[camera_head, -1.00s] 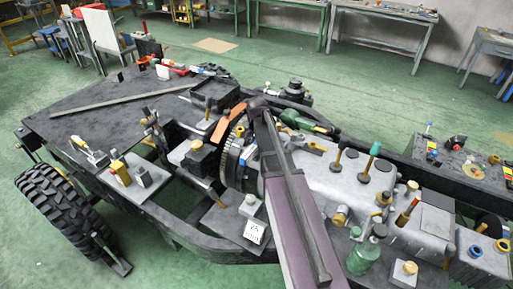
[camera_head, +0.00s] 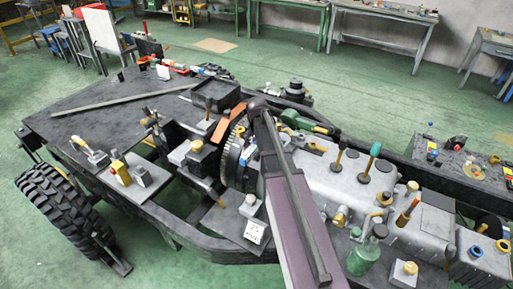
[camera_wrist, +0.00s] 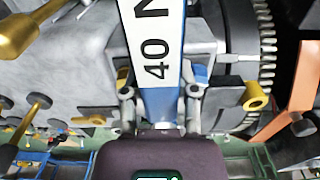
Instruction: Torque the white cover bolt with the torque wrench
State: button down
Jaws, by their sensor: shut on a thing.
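The torque wrench (camera_wrist: 158,45) fills the upper middle of the wrist view. It has a blue body and a white label reading "40 N", cut off by the frame's top. My gripper (camera_wrist: 162,104) is shut on the wrench, with a finger on each side of its blue shaft. In the head view my purple arm reaches over the engine and hides the gripper and wrench. I cannot make out the white cover bolt for certain. The wrench's working end is out of the wrist view.
The grey engine block (camera_head: 345,185) carries several upright bolts and handles. The toothed flywheel (camera_head: 233,150) and an orange bracket (camera_head: 229,121) stand close beside my arm. A tyre (camera_head: 65,215) is at left.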

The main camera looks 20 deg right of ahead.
jog(key=shift+f+b, duration=0.5)
jog(key=shift+f, duration=0.05)
dwell(1.3)
jog(key=shift+r+p, duration=1.6)
jog(key=shift+r, duration=0.05)
dwell(0.3)
jog(key=shift+r+p, duration=2.4)
jog(key=shift+f, duration=0.1)
jog(key=shift+f+b, duration=1.05)
jog(key=shift+b, duration=0.1)
